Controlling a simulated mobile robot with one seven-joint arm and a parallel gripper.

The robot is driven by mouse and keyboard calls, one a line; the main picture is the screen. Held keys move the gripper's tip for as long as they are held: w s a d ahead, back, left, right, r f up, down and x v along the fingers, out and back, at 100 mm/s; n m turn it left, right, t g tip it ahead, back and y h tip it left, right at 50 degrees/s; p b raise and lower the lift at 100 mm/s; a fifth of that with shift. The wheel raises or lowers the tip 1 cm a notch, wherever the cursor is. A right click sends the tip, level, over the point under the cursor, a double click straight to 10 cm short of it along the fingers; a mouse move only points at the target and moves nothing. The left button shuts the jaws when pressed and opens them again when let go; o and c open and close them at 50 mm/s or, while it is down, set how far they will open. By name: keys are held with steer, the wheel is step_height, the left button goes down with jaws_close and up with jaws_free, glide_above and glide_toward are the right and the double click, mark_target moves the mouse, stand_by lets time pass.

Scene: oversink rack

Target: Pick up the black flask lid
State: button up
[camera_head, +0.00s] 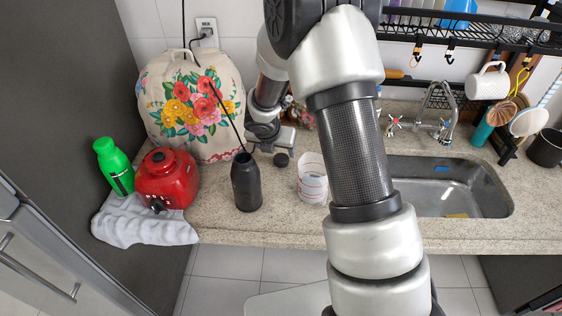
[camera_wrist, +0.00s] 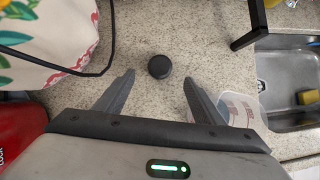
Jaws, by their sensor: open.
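The black flask lid (camera_head: 281,159) is a small round dark disc lying on the granite counter. In the wrist view the lid (camera_wrist: 160,66) sits just ahead of my gripper (camera_wrist: 160,78), roughly centred between the two fingertips. My gripper is open and empty, with its fingers spread on either side of the lid's line and not visibly touching it. In the head view my gripper (camera_head: 270,138) is partly hidden and shows behind the lid. A black flask (camera_head: 246,186) stands upright on the counter, nearer the front edge.
A clear measuring cup (camera_head: 312,184) stands right of the lid; it shows close to my right finger in the wrist view (camera_wrist: 238,108). A floral cover (camera_head: 165,118) and dark cord are left. A red appliance (camera_head: 167,180), green bottle (camera_head: 114,167) and sink (camera_head: 440,188) flank the counter.

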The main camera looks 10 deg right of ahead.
mark_target(281, 158)
steer(key=x, duration=0.8)
steer(key=shift+f, duration=0.1)
steer(key=c, duration=1.1)
